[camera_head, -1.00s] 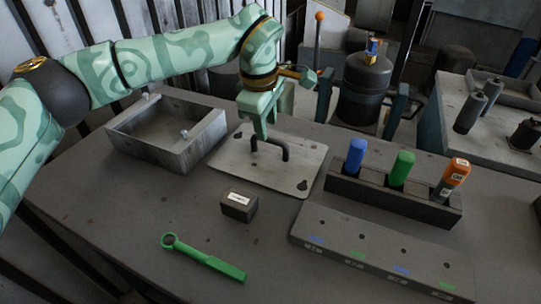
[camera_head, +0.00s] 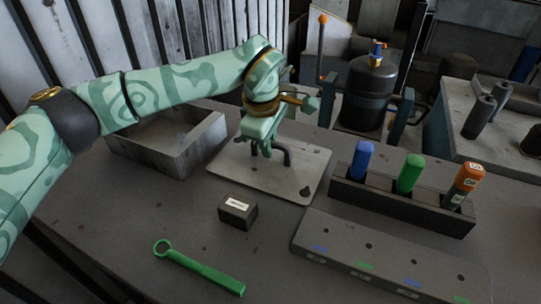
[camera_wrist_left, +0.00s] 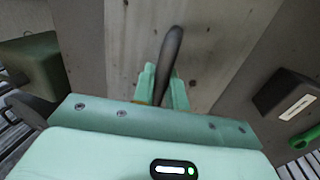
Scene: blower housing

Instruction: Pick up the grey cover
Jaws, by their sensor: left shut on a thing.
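The grey cover (camera_head: 297,188) is a flat plate with a dark arched handle (camera_head: 286,156) on top. It lies on the table in the head view, right of the open metal housing. My left gripper (camera_head: 262,150) is above the plate, with its fingers at the left part of the handle. In the left wrist view the gripper (camera_wrist_left: 162,85) is shut on the handle (camera_wrist_left: 171,50), over the cover's bare surface (camera_wrist_left: 205,40). The plate appears to rest on the table; its far-left part is partly behind the gripper. My right gripper is not in view.
The open housing (camera_head: 205,145) stands close left of the cover. A small black box (camera_head: 238,211) and a green wrench (camera_head: 200,268) lie in front. A dark rack (camera_head: 400,202) with blue, green and orange tools and a long labelled block (camera_head: 385,255) stand to the right.

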